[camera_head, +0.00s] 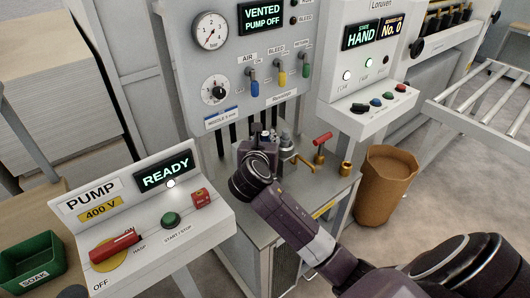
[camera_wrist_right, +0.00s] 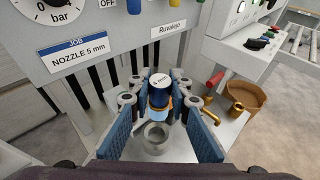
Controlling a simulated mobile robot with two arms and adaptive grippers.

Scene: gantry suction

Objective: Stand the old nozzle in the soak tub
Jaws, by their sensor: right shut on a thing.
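The right gripper (camera_head: 268,138) is at the steel cabinet top under the gauge panel. In the right wrist view its two blue-padded fingers (camera_wrist_right: 160,105) are closed on a dark blue nozzle (camera_wrist_right: 161,84) with a white top marked in mm; the digit is hard to read. The nozzle looks upright, with a grey metal ring (camera_wrist_right: 155,138) close by below it. In the head view the gripper largely hides the nozzle. The green soak tub (camera_head: 33,262), labelled SOAK, is at the far lower left, well away from the gripper.
The pump box (camera_head: 205,222), with a READY display and red switch, stands between gripper and tub. A brass pipe (camera_head: 300,162) and red-handled valve (camera_head: 322,139) are right of the gripper. A brown bin (camera_head: 385,180) stands farther right. The panel (camera_head: 235,60) rises behind.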

